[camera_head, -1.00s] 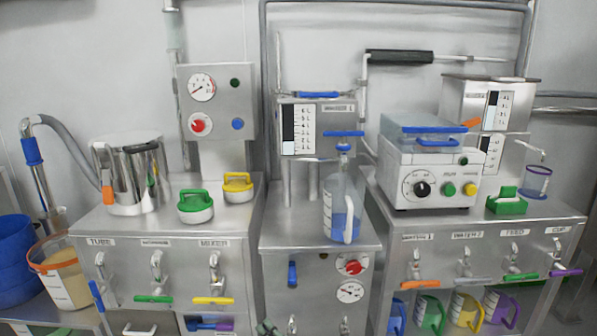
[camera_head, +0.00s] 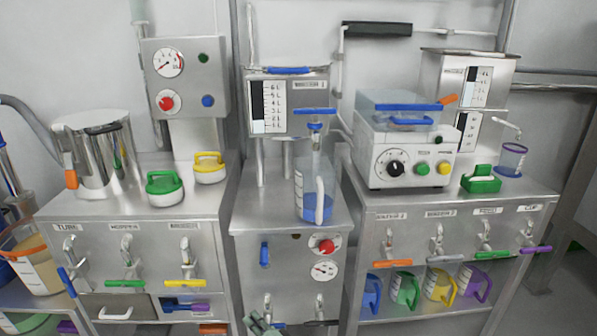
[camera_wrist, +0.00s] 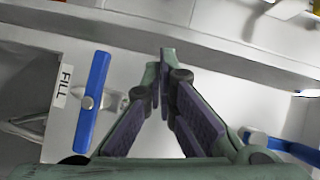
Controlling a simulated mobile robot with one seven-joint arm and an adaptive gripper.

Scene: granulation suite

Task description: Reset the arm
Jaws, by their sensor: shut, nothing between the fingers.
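My gripper shows in the wrist view (camera_wrist: 163,85) with its two fingers brought together at the tips and nothing between them. In the head view my gripper (camera_head: 262,325) shows only in part at the bottom edge, in front of the middle steel cabinet (camera_head: 290,262). In the wrist view a blue lever (camera_wrist: 93,103) on a steel face, beside a label reading FILL, lies to the left of the fingers. A second blue handle (camera_wrist: 285,146) lies to the right. The rest of the arm is out of view.
A clear jug with blue liquid (camera_head: 317,205) stands on the middle cabinet under a blue-handled tap. The left cabinet (camera_head: 130,215) carries a steel pot and green and yellow handled lids. The right cabinet (camera_head: 455,204) carries a dial device; coloured jugs stand on its shelf.

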